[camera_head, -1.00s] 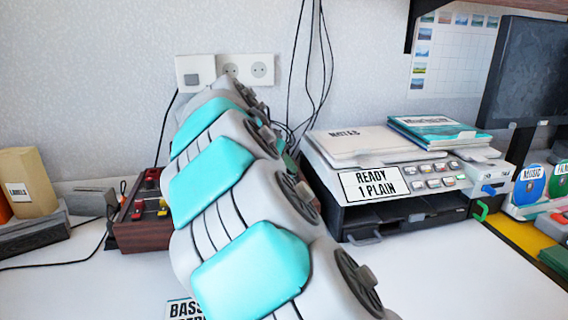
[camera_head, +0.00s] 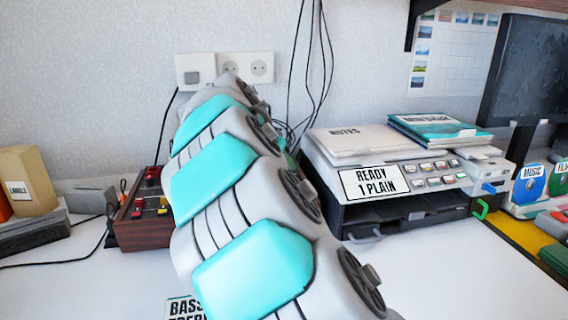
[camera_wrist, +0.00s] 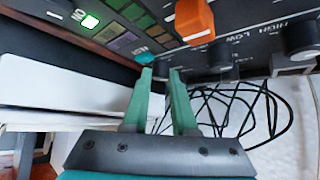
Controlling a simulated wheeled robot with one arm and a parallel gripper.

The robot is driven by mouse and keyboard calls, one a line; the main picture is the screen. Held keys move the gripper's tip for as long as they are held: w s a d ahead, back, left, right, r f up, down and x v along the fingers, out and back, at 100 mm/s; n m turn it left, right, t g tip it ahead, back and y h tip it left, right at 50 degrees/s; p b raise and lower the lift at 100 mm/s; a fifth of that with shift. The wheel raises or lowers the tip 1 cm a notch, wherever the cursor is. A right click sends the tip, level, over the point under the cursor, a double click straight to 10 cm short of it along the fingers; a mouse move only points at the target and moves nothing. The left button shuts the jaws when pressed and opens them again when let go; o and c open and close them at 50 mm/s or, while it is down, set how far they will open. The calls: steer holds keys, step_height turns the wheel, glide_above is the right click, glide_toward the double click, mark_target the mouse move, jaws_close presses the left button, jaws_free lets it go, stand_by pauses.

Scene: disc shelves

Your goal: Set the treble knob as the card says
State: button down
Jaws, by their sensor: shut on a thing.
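In the wrist view, my gripper (camera_wrist: 161,72) has its green fingers a little apart, with the tips at the edge of a dark control panel (camera_wrist: 262,42). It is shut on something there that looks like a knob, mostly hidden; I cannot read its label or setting. A black knob (camera_wrist: 303,42) stands by the label "HIGH LOW" at the right. An orange control (camera_wrist: 194,20) stands above the fingers. In the head view, the wood-sided mixer (camera_head: 130,232) is partly behind my arm. A card (camera_head: 184,307) reads "BASS" with a cut-off second line; its settings are hidden.
A printer (camera_head: 420,195) with papers on top stands right of my arm, its sign reading "READY 1 PLAIN". Black cables (camera_wrist: 235,105) lie near the fingers. A labels box (camera_head: 28,182) is at the left. White desk is free in front of the printer.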

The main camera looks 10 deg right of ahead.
steer(key=shift+f+n+b, duration=0.15)
steer(key=shift+n+b, duration=0.15)
steer(key=n+y+b, duration=0.1)
steer(key=n+t+y, duration=0.1)
steer(key=n, duration=0.1)
steer(key=shift+s+d+t+b, duration=0.1)
steer(key=shift+s+t+b, duration=0.05)
steer(key=shift+t+b, duration=0.2)
steer(key=n+y, duration=0.1)
steer(key=n, duration=0.1)
steer(key=n+y+b, duration=0.1)
steer(key=n+y, duration=0.1)
steer(key=shift+d+t+y, duration=0.2)
steer(key=shift+t+y, duration=0.1)
steer(key=shift+t, duration=0.05)
steer(key=shift+d+r+n+y, duration=0.15)
steer(key=shift+r+n+y, duration=0.1)
steer(key=shift+n+y, duration=0.75)
steer(key=shift+n, duration=0.4)
steer(key=c, duration=1)
jaws_free()
